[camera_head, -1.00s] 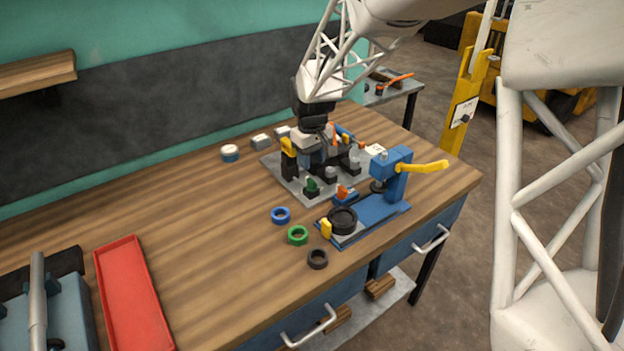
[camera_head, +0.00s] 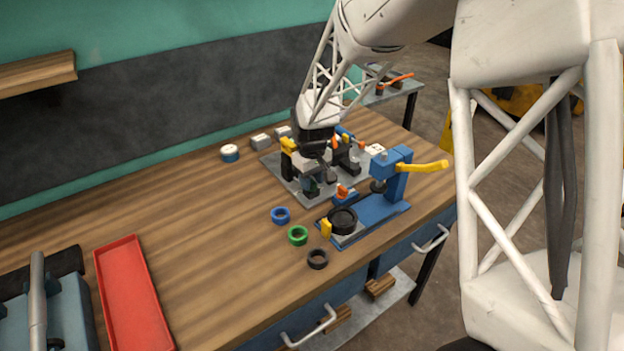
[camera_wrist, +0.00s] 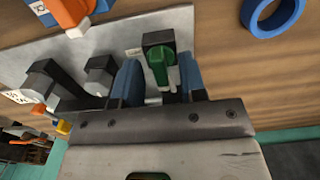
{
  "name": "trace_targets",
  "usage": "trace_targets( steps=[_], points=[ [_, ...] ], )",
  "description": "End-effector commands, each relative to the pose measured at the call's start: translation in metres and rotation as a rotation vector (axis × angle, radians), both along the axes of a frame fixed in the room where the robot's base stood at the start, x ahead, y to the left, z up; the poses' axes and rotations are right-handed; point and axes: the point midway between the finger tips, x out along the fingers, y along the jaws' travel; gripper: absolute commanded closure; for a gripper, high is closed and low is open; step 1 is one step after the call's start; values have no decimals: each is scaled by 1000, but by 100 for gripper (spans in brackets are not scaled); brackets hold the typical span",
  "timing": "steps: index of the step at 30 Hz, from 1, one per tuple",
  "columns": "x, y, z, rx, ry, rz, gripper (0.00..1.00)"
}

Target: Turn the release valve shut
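A small valve with a green handle (camera_wrist: 162,64) on a black block stands at the edge of a grey plate (camera_wrist: 130,40); I cannot read a label naming it the release valve. In the wrist view my gripper (camera_wrist: 161,76) is open, with one blue finger on each side of the green handle. Wood shows past the fingers, and I cannot tell whether either touches the handle. In the head view my gripper is low over the front of the plate (camera_head: 285,178) and largely covers this valve.
Blue (camera_head: 281,215), green (camera_head: 298,235) and black (camera_head: 318,259) rings lie in front. The bench's left middle is clear.

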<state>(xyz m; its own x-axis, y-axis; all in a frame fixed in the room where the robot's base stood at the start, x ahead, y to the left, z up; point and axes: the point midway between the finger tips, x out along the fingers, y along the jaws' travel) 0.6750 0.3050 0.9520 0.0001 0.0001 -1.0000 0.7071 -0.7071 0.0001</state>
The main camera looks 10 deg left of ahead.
Motion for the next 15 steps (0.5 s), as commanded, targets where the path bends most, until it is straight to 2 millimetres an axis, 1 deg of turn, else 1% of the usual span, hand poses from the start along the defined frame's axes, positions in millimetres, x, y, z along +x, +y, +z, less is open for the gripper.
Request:
trace_targets(
  steps=[2,9,10,15],
  points=[
    [0,0,0,0,0,0,62],
    [0,0,0,0,0,0,98],
    [0,0,0,0,0,0,100],
    [0,0,0,0,0,-2,100]
  ],
)
